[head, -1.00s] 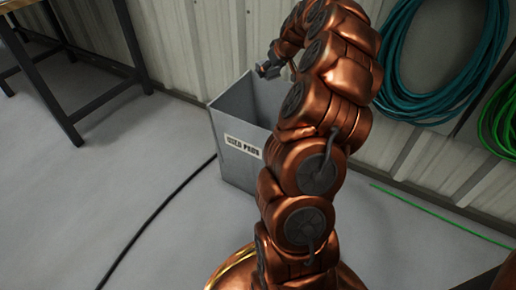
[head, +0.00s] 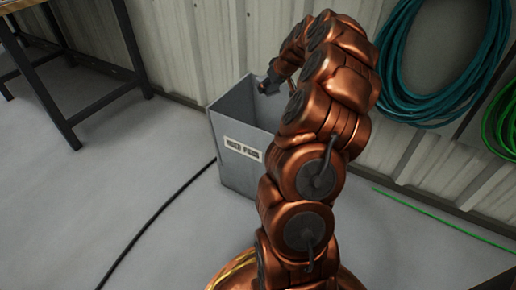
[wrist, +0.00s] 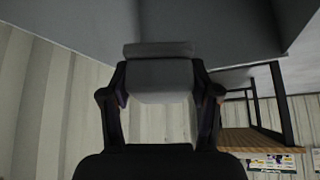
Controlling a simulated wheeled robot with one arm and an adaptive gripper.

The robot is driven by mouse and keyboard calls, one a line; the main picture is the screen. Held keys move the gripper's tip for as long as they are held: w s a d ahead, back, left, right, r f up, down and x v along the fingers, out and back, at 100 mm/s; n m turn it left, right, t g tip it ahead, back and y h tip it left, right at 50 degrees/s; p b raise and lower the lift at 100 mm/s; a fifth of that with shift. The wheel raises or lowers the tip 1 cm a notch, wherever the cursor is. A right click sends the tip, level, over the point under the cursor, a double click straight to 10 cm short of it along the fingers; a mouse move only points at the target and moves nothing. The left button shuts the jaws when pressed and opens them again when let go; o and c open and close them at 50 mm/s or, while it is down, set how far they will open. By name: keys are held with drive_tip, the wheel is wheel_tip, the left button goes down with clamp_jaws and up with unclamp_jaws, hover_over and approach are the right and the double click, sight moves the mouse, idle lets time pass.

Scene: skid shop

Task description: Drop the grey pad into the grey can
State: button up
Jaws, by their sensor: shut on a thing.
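The grey can (head: 233,176), a tall square bin with a white label on its front, stands on the floor against the wall in the head view. My gripper (head: 270,84) is over the can's open top, near its back rim. In the wrist view my gripper (wrist: 160,90) is shut on the grey pad (wrist: 160,76), with one finger on each side of it. The can's grey walls (wrist: 230,25) fill the top of that view, beyond the pad. The pad is too small to make out in the head view, and my arm hides the can's right side.
A dark-legged table (head: 62,75) stands at the upper left. A black cable (head: 152,222) runs over the floor to the can. Teal (head: 395,85) and green hoses hang on the corrugated wall at right. A green line (head: 440,217) lies on the floor. The left floor is mostly clear.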

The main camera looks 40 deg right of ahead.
drive_tip(key=o, duration=1.6)
drive_tip(key=v, duration=1.2)
drive_tip(key=shift+w, duration=0.1)
